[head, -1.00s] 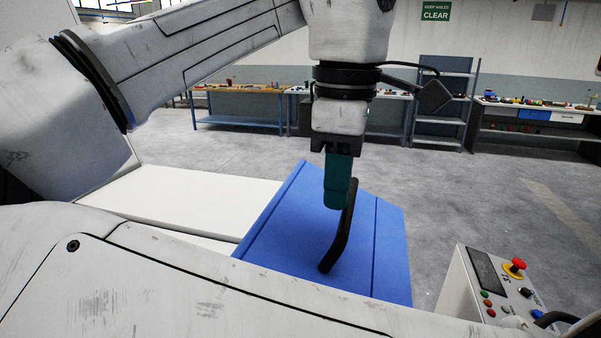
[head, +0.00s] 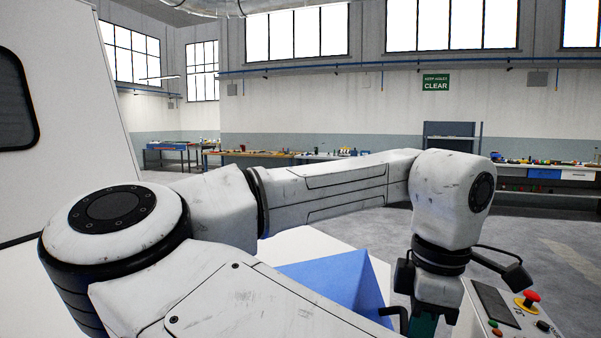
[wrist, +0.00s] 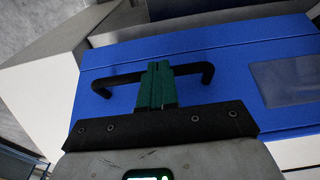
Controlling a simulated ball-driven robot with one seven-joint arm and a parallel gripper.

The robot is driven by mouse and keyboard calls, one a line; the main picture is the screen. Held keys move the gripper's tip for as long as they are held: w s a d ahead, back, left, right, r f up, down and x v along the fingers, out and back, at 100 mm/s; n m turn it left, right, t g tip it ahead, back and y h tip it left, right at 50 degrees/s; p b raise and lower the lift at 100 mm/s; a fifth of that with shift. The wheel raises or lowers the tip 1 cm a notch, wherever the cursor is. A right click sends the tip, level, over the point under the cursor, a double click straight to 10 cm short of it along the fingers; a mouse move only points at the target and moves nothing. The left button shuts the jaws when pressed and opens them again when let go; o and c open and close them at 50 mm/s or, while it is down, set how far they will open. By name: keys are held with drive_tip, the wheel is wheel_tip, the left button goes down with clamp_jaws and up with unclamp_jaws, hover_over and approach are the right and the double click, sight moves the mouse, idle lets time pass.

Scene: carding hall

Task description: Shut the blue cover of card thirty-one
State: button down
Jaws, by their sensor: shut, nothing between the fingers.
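The blue cover (head: 322,274) shows low in the head view as a raised, angled blue panel, its lower part hidden behind my arm and the frame edge. In the wrist view the cover (wrist: 225,75) fills the middle, with a black bar handle (wrist: 195,69) along it. My gripper (wrist: 157,68) has its teal fingers shut and empty, overlapping the middle of the handle; I cannot tell whether they touch it. In the head view my gripper (head: 423,325) is beside the handle (head: 393,312), its fingertips cut off by the frame.
A control box (head: 490,310) with a red stop button (head: 531,297) stands close right of my gripper. A white machine housing (head: 75,100) rises at the left. White machine surfaces flank the cover. Benches (head: 255,158) line the far wall, with open grey floor before them.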

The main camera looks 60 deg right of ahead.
wheel_tip(320, 180, down, 15)
drive_tip(key=b, duration=0.6)
